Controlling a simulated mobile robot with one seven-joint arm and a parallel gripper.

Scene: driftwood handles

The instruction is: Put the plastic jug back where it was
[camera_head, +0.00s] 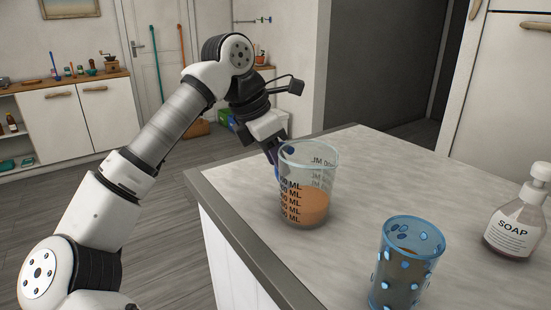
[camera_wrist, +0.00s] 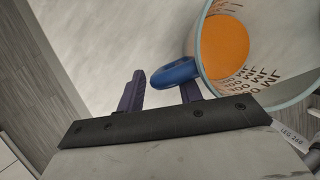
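The plastic jug (camera_head: 308,190) is clear, with black ML markings and orange liquid inside. It stands upright on the grey countertop (camera_head: 375,165), near the edge on the left. In the wrist view, the jug (camera_wrist: 226,50) is at the upper right, and its blue handle (camera_wrist: 175,72) points left toward my fingers. My gripper (camera_head: 273,152) is beside the jug's far left side. In the wrist view, my gripper's two purple fingers (camera_wrist: 163,88) are apart. The handle's end shows between the fingertips, with the right finger close against it or just below; contact is unclear.
A blue dotted glass (camera_head: 407,262) with dark contents stands in front, right of the jug. A soap bottle (camera_head: 518,222) stands at the right. The counter behind the jug is clear. A white cabinet (camera_head: 75,115) stands across the room.

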